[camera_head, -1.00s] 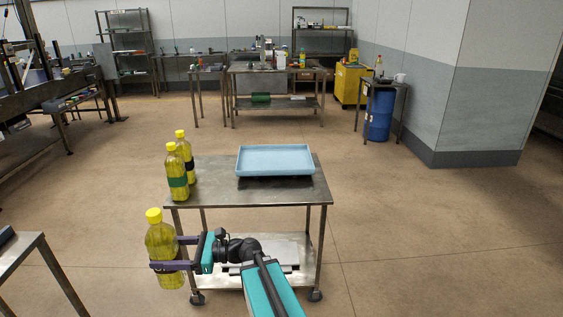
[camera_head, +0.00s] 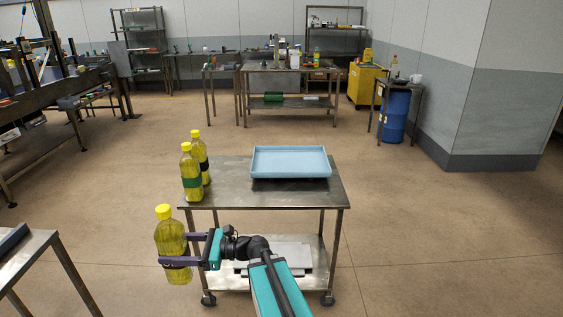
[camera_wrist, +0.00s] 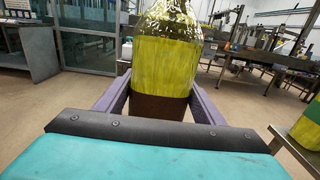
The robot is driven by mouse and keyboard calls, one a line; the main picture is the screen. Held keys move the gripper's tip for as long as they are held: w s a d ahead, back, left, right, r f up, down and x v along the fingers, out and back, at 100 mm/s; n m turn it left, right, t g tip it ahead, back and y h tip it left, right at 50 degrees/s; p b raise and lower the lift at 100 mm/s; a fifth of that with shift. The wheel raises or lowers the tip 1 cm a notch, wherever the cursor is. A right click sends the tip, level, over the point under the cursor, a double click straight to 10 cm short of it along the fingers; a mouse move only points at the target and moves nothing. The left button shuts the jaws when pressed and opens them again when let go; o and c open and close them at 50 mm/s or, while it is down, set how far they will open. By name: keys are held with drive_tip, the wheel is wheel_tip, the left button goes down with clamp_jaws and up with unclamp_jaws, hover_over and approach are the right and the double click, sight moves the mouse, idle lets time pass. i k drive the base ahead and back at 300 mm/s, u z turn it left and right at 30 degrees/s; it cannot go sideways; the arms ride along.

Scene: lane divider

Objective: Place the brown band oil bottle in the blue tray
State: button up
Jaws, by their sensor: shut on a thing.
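My gripper (camera_head: 176,250) is shut on a yellow oil bottle (camera_head: 171,233) with a yellow cap, held upright in the air left of the metal cart. In the wrist view the bottle (camera_wrist: 165,60) stands between the fingers and shows a brown band low on its body. The blue tray (camera_head: 290,161) lies empty on the cart top (camera_head: 235,190), towards its right back. A green band bottle (camera_head: 192,181) and a dark band bottle (camera_head: 204,166) stand on the cart's left side. My gripper is in front of and below the cart top in the head view.
The green band bottle also shows at the right edge of the wrist view (camera_wrist: 309,130). A metal table (camera_head: 28,255) is at the left front. The cart top's front middle is clear. A blue barrel (camera_head: 393,118) stands at the back right.

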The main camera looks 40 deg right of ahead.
sight(308, 162)
drive_tip(key=i, duration=0.85)
drive_tip(key=z, duration=0.05)
